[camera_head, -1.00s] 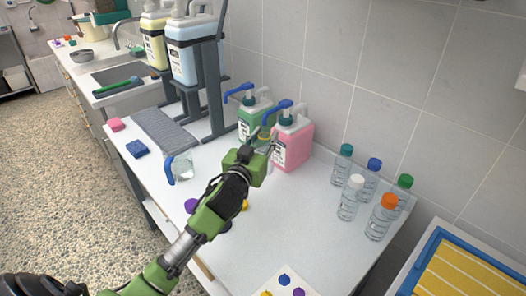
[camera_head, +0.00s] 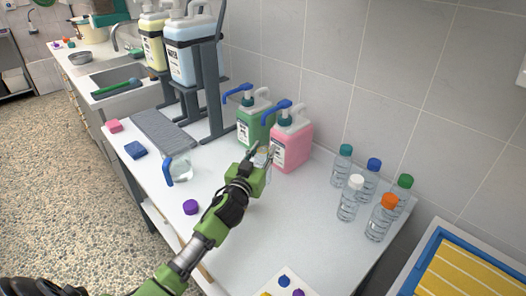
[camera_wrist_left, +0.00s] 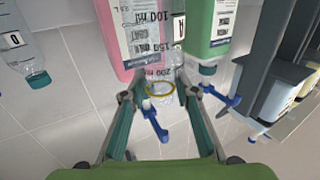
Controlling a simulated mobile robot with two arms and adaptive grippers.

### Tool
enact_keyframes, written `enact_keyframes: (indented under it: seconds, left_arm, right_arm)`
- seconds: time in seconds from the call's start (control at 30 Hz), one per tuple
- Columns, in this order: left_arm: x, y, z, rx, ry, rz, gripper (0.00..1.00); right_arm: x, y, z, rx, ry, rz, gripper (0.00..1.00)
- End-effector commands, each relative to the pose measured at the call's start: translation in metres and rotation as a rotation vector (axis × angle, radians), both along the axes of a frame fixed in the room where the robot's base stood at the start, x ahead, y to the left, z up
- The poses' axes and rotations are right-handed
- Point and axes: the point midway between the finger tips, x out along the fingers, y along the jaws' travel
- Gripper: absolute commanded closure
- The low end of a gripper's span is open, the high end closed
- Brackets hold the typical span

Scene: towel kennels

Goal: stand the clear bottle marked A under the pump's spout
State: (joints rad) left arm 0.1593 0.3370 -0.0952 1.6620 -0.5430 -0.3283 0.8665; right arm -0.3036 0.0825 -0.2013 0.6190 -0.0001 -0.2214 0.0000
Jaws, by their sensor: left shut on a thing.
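My left gripper (camera_head: 261,161) is shut on a clear bottle, close in front of the pink jug (camera_head: 293,147). In the left wrist view, the bottle (camera_wrist_left: 150,50) shows ml marks and a yellowish ring at its open neck, between my fingers (camera_wrist_left: 160,98). The pink jug has a blue pump (camera_head: 283,106), whose spout points left, above the bottle. The green jug (camera_head: 252,125) with its own blue pump (camera_head: 238,91) stands just behind to the left. I cannot tell whether the bottle touches the table. My right gripper is out of view.
Several capped bottles (camera_head: 349,198) stand at the right of the white table (camera_head: 275,225). A purple cap (camera_head: 190,207) lies near the front edge. The front middle is clear.

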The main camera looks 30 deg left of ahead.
Motion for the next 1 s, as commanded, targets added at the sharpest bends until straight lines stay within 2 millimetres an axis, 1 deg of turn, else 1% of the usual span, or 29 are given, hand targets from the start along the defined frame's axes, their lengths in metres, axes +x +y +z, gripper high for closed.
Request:
enact_keyframes:
  seconds: [0.03,0.07,0.1,0.13,0.43,0.53,0.57,0.67,0.77,1.0]
  left_arm:
    - [0.0,0.0,-0.004,-0.001,0.001,0.0,0.9]
    - [0.0,0.0,-0.003,-0.001,0.001,0.0,0.67]
    - [0.0,0.0,-0.002,-0.001,0.001,0.0,0.57]
    - [0.0,0.0,-0.002,-0.001,0.001,0.0,0.55]
    - [0.0,0.0,-0.002,0.0,0.001,0.0,0.55]
    - [0.0,0.0,0.003,0.001,0.0,0.0,0.55]
    - [-0.002,-0.001,0.001,0.0,0.002,0.0,0.55]
    - [-0.014,-0.003,0.001,-0.002,0.003,-0.001,0.55]
    - [-0.031,-0.004,0.001,-0.002,0.004,0.001,0.55]
    - [-0.078,-0.011,0.0,-0.004,0.004,0.001,0.55]
  right_arm:
    - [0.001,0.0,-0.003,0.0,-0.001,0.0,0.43]
    - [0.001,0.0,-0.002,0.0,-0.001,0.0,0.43]
    - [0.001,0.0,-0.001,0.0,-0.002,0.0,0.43]
    - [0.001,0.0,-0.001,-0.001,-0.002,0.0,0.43]
    - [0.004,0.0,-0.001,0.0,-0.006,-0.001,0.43]
    - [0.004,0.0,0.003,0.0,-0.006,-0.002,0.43]
    - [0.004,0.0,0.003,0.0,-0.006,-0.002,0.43]
    - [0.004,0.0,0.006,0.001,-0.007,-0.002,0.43]
    - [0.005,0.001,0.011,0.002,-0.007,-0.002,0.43]
    - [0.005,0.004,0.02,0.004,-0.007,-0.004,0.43]
